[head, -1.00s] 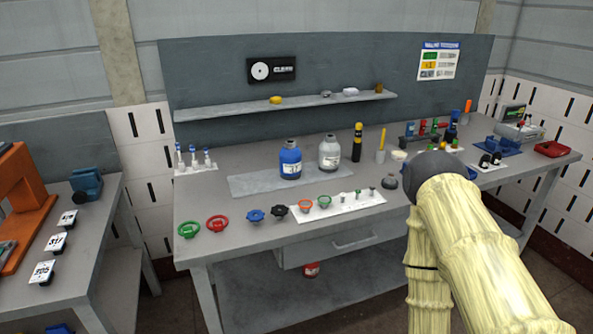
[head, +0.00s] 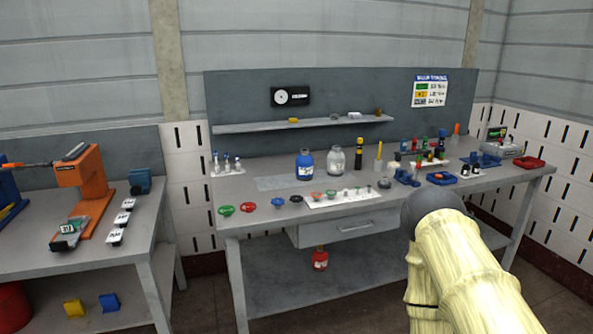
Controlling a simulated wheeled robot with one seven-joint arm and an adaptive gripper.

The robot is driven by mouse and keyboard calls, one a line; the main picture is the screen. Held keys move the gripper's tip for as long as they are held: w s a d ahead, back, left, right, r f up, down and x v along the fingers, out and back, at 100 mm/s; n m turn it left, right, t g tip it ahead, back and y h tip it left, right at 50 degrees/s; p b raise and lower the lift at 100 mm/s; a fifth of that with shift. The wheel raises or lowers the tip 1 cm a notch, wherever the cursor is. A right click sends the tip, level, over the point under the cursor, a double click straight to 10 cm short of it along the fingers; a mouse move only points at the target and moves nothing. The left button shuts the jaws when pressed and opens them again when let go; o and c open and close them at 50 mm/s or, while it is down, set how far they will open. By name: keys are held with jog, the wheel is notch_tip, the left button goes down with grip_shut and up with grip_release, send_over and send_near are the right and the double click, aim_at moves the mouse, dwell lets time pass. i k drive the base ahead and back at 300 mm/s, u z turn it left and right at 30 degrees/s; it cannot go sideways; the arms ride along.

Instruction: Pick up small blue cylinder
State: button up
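On the main workbench I see several blue items. A blue bottle (head: 305,166) with a dark cap stands upright at the middle, left of a grey bottle (head: 336,160). A slim dark blue upright cylinder (head: 442,143) stands among the colored pieces at the right back. I cannot tell which of these is the small blue cylinder. My pale yellow arm fills the lower right; my gripper is not in view.
The workbench (head: 262,228) has handwheels, a white strip of small parts, blue holders (head: 405,178) and a red tray (head: 528,162). A red canister (head: 319,259) stands below. A left bench (head: 120,248) carries an orange press (head: 88,183). Open floor lies between the benches.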

aim_at(305, 161)
jog(key=u, duration=0.65)
jog(key=i, duration=1.45)
jog(key=z, duration=0.15)
